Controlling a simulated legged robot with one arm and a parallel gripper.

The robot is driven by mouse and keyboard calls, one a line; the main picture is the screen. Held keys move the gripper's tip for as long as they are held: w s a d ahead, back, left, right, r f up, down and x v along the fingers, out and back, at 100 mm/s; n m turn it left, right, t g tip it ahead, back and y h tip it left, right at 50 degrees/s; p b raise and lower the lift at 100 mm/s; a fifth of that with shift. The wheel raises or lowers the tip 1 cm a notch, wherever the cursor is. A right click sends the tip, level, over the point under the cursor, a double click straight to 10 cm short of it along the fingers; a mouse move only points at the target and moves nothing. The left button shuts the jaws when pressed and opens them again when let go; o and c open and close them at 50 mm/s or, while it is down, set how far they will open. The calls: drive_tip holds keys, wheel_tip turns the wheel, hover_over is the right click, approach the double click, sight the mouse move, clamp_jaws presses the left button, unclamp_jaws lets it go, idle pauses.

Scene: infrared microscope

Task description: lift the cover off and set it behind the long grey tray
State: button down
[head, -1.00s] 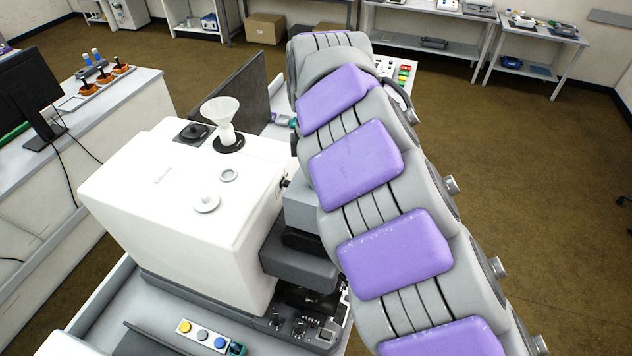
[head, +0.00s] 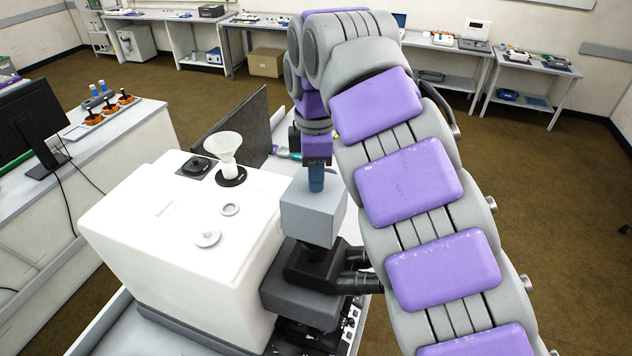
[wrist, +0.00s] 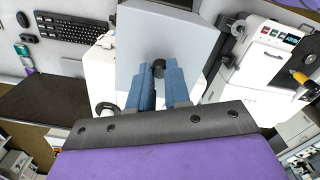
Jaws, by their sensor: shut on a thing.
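The cover (head: 313,212) is a light grey box over the dark microscope (head: 312,265) with its black eyepieces. My gripper (head: 316,184) points down above the cover, with its blue fingers at the top. In the wrist view my gripper (wrist: 160,76) is shut on the black knob (wrist: 158,68) of the cover (wrist: 190,40). The cover looks roughly level. I cannot tell for sure whether a gap separates it from the microscope body. I cannot pick out the long grey tray with certainty in either view.
A large white housing (head: 180,245) with a white funnel (head: 224,150) stands close left of the microscope. A dark upright panel (head: 232,125) stands behind it. The wrist view shows a keyboard (wrist: 75,30) and a white device with buttons (wrist: 262,55).

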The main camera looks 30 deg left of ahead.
wheel_tip(320, 180, up, 8)
drive_tip(key=p, duration=0.6)
drive_tip(key=shift+r+p, duration=0.3)
drive_tip(key=shift+p, duration=0.1)
drive_tip(key=shift+a, duration=0.1)
